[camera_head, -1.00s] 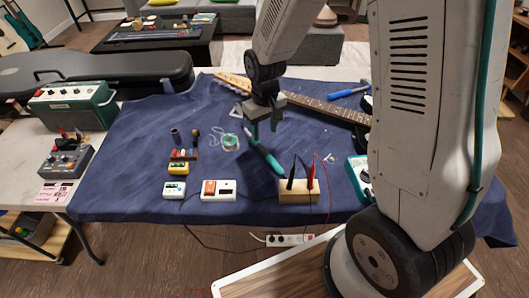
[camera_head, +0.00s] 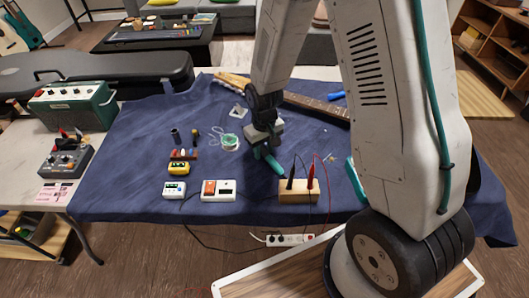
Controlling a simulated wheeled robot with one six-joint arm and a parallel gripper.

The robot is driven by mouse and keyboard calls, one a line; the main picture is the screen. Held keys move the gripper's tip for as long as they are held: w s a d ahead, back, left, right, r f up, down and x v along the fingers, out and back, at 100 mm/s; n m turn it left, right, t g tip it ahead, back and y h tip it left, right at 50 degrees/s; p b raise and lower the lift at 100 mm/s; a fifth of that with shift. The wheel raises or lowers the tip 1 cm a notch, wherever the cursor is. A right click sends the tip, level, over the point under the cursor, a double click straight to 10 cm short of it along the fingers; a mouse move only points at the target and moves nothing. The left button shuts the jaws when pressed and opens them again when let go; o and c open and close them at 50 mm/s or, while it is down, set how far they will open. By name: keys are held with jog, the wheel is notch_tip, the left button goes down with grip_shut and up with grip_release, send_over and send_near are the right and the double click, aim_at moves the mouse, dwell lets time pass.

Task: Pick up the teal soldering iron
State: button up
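The teal soldering iron (camera_head: 275,166) lies slantwise on the blue cloth near the middle of the table. Its lower right end shows, and its upper left part is hidden behind my gripper.
A wooden block (camera_head: 297,196) with black and red probes stands close to the iron's lower right. A solder spool (camera_head: 230,142) lies to its left. A guitar neck (camera_head: 318,106) lies behind. White (camera_head: 219,195) and yellow (camera_head: 178,168) devices stand at the front left.

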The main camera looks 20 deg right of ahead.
jog(key=c, duration=0.6)
jog(key=shift+c, duration=0.2)
